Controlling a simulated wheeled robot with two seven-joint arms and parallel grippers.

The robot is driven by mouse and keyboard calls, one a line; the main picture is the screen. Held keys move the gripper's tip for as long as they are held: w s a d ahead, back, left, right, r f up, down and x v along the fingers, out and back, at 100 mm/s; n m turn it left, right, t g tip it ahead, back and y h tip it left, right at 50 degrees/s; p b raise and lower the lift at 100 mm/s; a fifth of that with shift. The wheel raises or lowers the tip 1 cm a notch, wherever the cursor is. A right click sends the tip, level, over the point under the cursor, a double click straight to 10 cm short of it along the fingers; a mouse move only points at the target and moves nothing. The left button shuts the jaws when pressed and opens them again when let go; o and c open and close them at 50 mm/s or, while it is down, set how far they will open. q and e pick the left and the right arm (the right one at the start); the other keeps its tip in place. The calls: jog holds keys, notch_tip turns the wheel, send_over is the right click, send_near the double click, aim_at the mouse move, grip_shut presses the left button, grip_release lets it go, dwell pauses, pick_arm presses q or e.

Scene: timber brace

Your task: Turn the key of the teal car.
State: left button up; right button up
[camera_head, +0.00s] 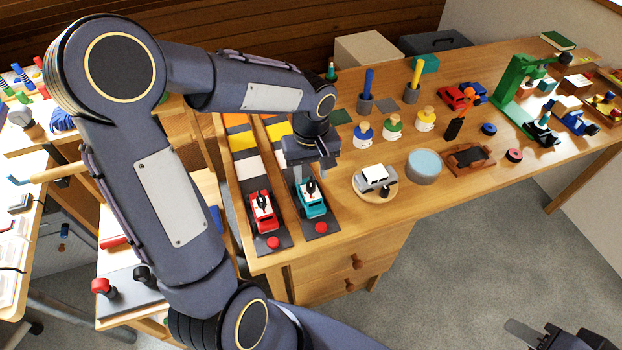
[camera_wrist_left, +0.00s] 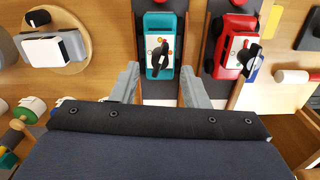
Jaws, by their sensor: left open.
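The teal car (camera_head: 318,209) stands on a dark lane strip at the table's left front, with a black key (camera_head: 311,187) upright on its white top. In the left wrist view the teal car (camera_wrist_left: 152,30) and its key (camera_wrist_left: 160,56) lie just beyond the fingertips, roughly centred between them. My left gripper (camera_head: 318,163) is open and empty, above and behind the car in the head view. It also shows in the left wrist view (camera_wrist_left: 161,84), its fingers apart from the key. Part of my right gripper (camera_head: 540,335) shows at the bottom right corner; its fingers are not clear.
A red car (camera_head: 263,217) with a similar black key stands close beside, in the neighbouring lane. A silver car (camera_head: 372,178) sits on a round wooden disc to the right. Red buttons (camera_head: 320,227) lie at the lanes' front ends. Pegs and figures stand further right.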

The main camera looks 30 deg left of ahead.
aim_at(311, 183)
pick_arm(q)
jog(key=shift+f, duration=1.7)
jog(key=shift+c, duration=0.3)
grip_shut()
